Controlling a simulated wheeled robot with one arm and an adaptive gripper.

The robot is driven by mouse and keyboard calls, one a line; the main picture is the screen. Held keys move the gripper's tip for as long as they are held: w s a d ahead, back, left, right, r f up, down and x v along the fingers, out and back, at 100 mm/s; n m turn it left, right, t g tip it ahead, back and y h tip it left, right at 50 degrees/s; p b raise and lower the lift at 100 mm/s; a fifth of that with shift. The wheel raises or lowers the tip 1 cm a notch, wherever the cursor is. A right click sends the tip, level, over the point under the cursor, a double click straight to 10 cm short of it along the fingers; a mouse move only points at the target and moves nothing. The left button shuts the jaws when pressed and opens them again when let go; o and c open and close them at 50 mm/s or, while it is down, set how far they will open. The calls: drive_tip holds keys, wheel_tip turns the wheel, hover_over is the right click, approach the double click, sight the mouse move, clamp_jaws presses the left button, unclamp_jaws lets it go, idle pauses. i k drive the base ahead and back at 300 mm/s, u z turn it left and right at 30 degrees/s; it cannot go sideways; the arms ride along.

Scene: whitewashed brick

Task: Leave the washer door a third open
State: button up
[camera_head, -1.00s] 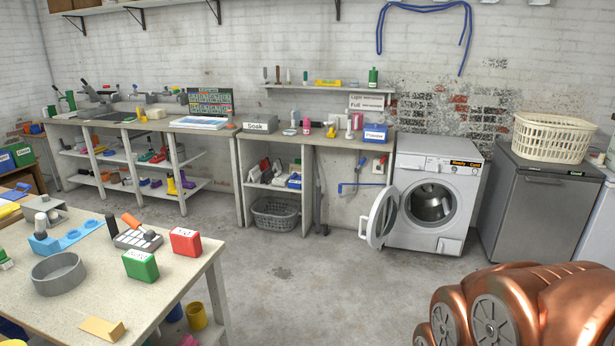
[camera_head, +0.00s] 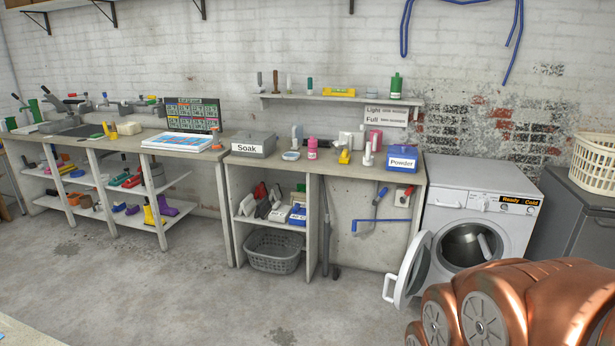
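The white washer (camera_head: 476,217) stands at the right against the wall, with a "Ready / Cold" label on its top front. Its round door (camera_head: 410,268) is swung wide open to the left, hinged at the left of the opening. The dark drum (camera_head: 470,243) shows through the opening. My copper-coloured arm fills the lower right and hides the washer's lower front. My gripper is not in view, so I cannot see whether it is open or shut.
A workbench (camera_head: 340,168) with a blue "Powder" box (camera_head: 402,160) and a grey basket (camera_head: 273,251) below stands left of the washer. A grey cabinet (camera_head: 572,222) with a cream basket (camera_head: 595,164) is at the right. The concrete floor (camera_head: 190,285) ahead is clear.

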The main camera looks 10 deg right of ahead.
sight(414, 270)
drive_tip(key=i, duration=2.6)
drive_tip(key=z, duration=2.35)
drive_tip(key=k, duration=0.45)
drive_tip(key=u, duration=0.9)
drive_tip(key=k, duration=0.4)
drive_tip(key=u, duration=1.1)
drive_tip(key=i, duration=0.25)
drive_tip(key=u, duration=0.15)
